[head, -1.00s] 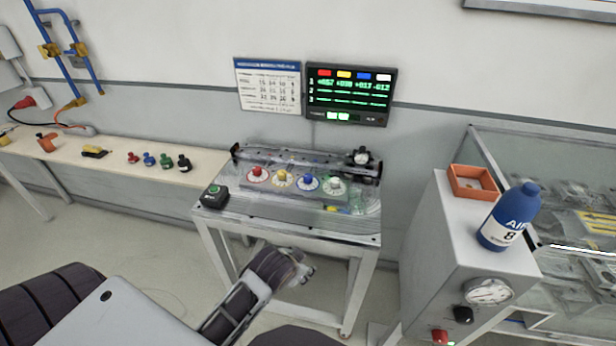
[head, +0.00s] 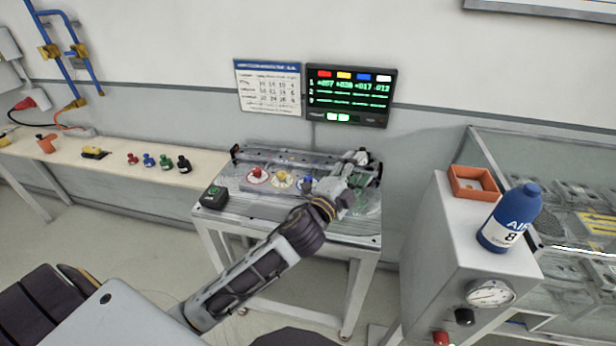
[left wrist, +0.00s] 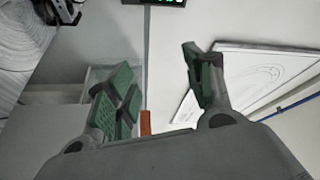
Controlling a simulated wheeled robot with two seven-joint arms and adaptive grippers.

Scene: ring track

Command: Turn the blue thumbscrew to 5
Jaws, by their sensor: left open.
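The white thumbscrew is hidden behind my gripper. My left gripper (head: 362,165) is over the right end of the fixture, apart from the blue thumbscrew. In the left wrist view its fingers (left wrist: 160,84) are spread and empty. My right gripper is out of view.
A black box with a green button (head: 214,196) sits at the table's left corner. A lit display (head: 350,96) and a printed chart (head: 269,86) hang behind. A grey cabinet at right carries an orange tray (head: 474,182) and a blue bottle (head: 511,216).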

